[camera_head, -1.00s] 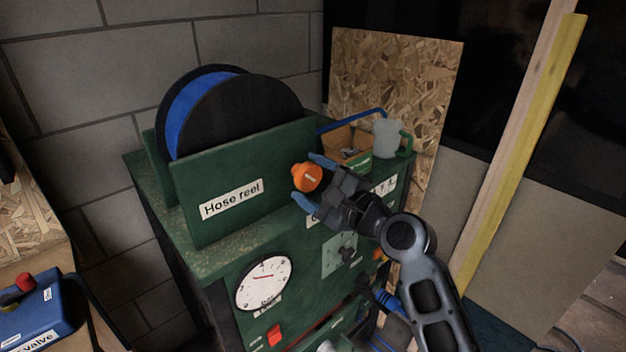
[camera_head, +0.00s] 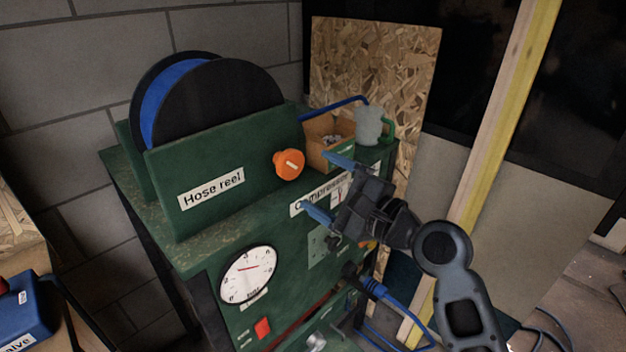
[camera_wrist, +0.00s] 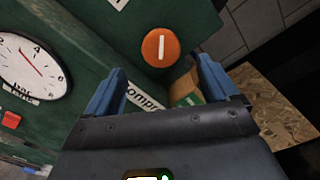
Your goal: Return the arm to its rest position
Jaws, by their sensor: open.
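My gripper (camera_head: 322,187) is open, with its two blue fingers apart and nothing between them. It hangs in front of the green compressor cabinet (camera_head: 190,262), right of and a little below the orange knob (camera_head: 289,164). The knob sits on the right end of the hose reel's green front panel and carries a white line. In the wrist view the orange knob (camera_wrist: 161,47) lies beyond the fingertips, apart from them. My fingers partly cover the "Compressor" label (camera_head: 296,207).
The hose reel (camera_head: 225,105) stands on the cabinet top, with a cardboard box (camera_head: 318,135) and a pale mug (camera_head: 369,126) to its right. A gauge (camera_head: 249,274) and red switch (camera_head: 262,328) are on the front. A blue hose (camera_head: 400,308) hangs below my arm. A timber post (camera_head: 490,130) stands at right.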

